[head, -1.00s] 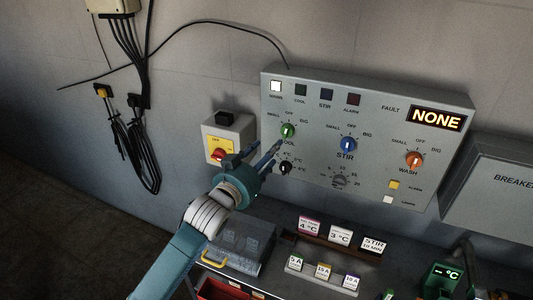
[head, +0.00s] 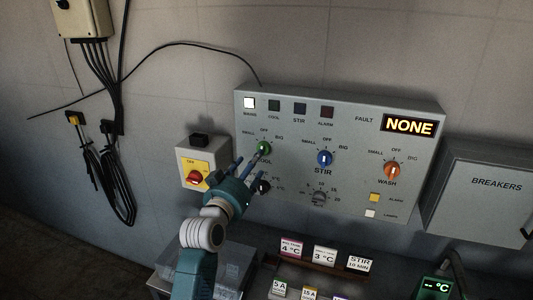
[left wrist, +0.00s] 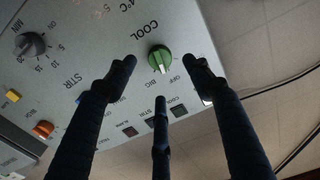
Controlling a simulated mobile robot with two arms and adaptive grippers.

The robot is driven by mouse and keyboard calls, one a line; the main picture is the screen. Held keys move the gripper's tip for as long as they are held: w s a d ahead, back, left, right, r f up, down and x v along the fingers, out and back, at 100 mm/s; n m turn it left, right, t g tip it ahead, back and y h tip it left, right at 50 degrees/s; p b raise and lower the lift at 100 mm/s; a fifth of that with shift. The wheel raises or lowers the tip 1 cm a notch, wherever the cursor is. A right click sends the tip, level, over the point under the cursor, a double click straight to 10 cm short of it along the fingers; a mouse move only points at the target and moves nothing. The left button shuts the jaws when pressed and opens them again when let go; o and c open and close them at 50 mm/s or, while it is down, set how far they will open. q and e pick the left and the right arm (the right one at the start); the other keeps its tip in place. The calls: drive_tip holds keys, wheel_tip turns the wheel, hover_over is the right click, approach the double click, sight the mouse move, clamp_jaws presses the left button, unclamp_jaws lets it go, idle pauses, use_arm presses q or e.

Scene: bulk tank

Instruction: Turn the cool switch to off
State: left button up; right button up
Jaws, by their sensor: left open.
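The green COOL knob (head: 263,148) is on the upper left of the grey control panel (head: 225,205). It also shows in the left wrist view (left wrist: 160,58), where the panel is turned nearly upside down. Its pale mark faces the side with the OFF and BIG labels; I cannot tell exactly which it points at. My left gripper (head: 248,168) is open and empty, its fingers pointing at the panel just below the knob. In the left wrist view, its fingertips (left wrist: 163,78) are spread around the knob's outline; contact cannot be told. My right gripper is out of view.
A black knob (head: 264,187) sits just below, partly behind my fingers. The blue STIR knob (head: 325,158) and orange WASH knob (head: 391,170) are to the right. Labelled cards (head: 324,255) are below.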

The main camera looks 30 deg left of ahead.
use_arm(q)
drive_tip(key=p+x, duration=0.1)
drive_tip(key=x, duration=0.6)
drive_tip(key=shift+w, duration=0.25)
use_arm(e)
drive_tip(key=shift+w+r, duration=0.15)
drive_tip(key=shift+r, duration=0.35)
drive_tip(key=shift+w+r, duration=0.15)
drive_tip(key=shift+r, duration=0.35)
use_arm(q)
drive_tip(key=c, duration=1.2)
drive_tip(key=shift+o, duration=0.2)
drive_tip(key=shift+d+f+n+p, duration=0.1)
drive_tip(key=shift+n+p, duration=0.8)
drive_tip(key=shift+n, duration=0.2)
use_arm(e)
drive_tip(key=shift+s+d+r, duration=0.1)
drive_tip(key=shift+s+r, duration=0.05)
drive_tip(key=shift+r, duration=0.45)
use_arm(q)
drive_tip(key=o, duration=1.2)
drive_tip(key=shift+c, duration=0.2)
